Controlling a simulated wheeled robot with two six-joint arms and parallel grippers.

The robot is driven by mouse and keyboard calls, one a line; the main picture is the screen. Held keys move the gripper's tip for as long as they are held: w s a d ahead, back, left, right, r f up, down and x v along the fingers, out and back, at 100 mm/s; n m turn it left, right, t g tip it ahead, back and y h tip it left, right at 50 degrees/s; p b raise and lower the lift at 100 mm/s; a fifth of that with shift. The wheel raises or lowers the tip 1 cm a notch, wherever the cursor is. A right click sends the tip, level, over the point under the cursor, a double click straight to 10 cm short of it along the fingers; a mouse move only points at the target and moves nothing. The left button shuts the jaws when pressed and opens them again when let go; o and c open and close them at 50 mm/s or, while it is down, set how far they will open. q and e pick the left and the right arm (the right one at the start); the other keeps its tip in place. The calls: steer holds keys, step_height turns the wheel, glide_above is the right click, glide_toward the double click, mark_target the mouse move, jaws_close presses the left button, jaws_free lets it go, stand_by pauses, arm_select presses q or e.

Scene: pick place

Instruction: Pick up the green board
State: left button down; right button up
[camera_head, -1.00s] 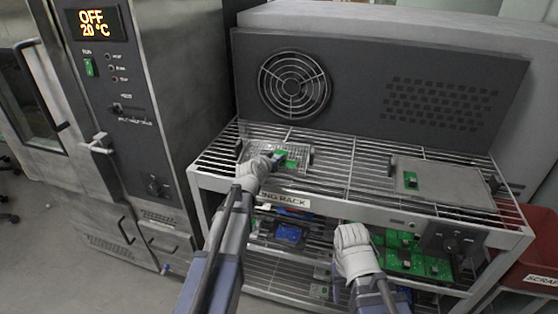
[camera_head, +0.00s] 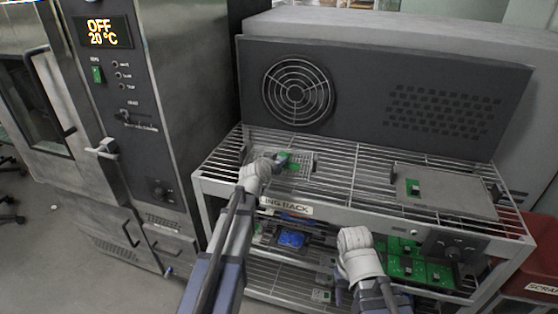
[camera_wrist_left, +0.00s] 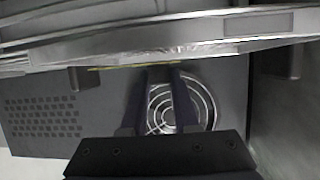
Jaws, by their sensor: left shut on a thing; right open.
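A small green board (camera_head: 285,159) with a dark part on it shows at my left gripper, over the wire tray at the left of the rack top. My left gripper (camera_head: 276,161) is shut on this board at its near left side. The hand hides part of it. In the left wrist view my left fingers (camera_wrist_left: 162,95) point toward the fan grille, and a thin yellowish edge shows above them. Another green board (camera_head: 413,187) lies on the flat grey tray at the right of the rack top. My right gripper (camera_head: 355,238) is open and empty in front of the rack.
The wire tray (camera_head: 303,174) and the grey tray (camera_head: 455,197) stand on the slatted rack top. Several green boards (camera_head: 410,268) and a blue part (camera_head: 291,239) are on the shelf below. A panel with a round fan grille (camera_head: 298,90) stands behind. A red scrap bin (camera_head: 540,265) is at right.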

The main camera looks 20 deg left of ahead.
arm_select(q)
step_height(320, 180, up, 8)
steer(key=p, duration=0.7)
steer(key=shift+r, duration=0.1)
